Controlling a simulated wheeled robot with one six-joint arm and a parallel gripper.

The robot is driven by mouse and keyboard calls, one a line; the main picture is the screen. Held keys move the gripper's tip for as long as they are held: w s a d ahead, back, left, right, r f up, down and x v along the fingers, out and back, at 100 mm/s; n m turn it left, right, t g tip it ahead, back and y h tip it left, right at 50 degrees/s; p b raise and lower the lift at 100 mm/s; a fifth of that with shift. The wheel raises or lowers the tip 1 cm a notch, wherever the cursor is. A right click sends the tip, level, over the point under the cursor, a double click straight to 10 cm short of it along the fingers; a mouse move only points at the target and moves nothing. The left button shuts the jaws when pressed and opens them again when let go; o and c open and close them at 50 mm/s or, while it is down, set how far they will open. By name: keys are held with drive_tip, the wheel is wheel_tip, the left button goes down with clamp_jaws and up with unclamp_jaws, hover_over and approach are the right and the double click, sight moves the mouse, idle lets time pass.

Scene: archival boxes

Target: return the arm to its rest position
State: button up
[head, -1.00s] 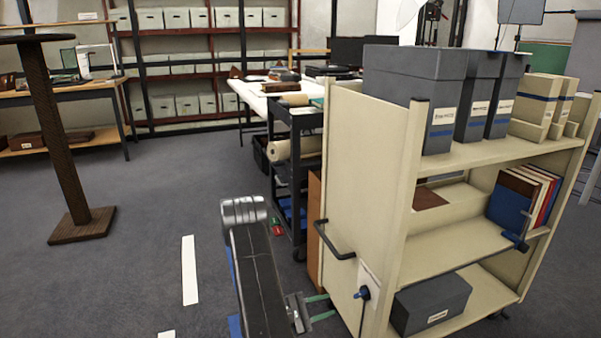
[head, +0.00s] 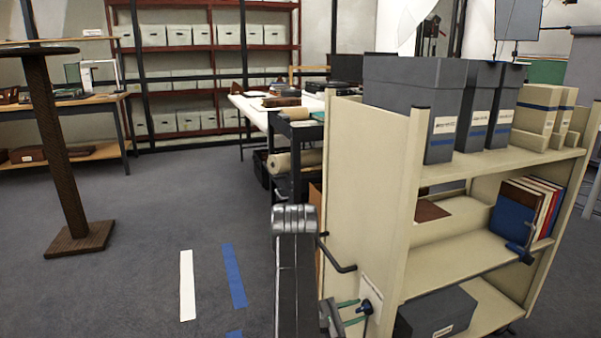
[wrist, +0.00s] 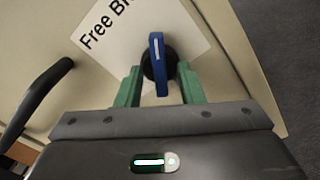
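My gripper (head: 356,312) is at the end panel of the beige cart, low in the head view. In the wrist view its two green fingers (wrist: 159,72) stand apart, one on each side of a blue-handled black knob (wrist: 158,62). A gap shows between the knob and each finger. The knob's handle stands upright in that view. The knob is mounted over a white label plate (wrist: 108,38) whose print is partly cut off. My arm reaches up from the bottom of the head view and bends right toward the cart.
The cart (head: 355,180) carries grey boxes (head: 420,90), books and a lower grey box. Its black side handle (head: 340,262) is close to my arm. A dark trolley (head: 298,150) stands behind. Open floor lies left, with a stand (head: 60,170) farther off.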

drive_tip(key=p+v, duration=0.3)
drive_tip(key=v, duration=1.1)
drive_tip(key=b+x, duration=0.3)
drive_tip(key=x, duration=1.1)
drive_tip(key=shift+d+f, duration=0.1)
drive_tip(key=shift+d, duration=0.1)
drive_tip(key=shift+a+r+n+p, duration=0.25)
drive_tip(key=shift+n+p, duration=0.25)
drive_tip(key=shift+p, duration=0.25)
drive_tip(key=shift+r+n+p, duration=0.1)
drive_tip(key=shift+n+p, duration=0.25)
drive_tip(key=shift+n, duration=0.15)
drive_tip(key=n+p, duration=0.4)
drive_tip(key=n, duration=0.1)
drive_tip(key=shift+w+f+n+p, duration=0.15)
drive_tip(key=shift+n+p, duration=0.5)
drive_tip(key=shift+n, duration=0.65)
drive_tip(key=shift+f, duration=0.1)
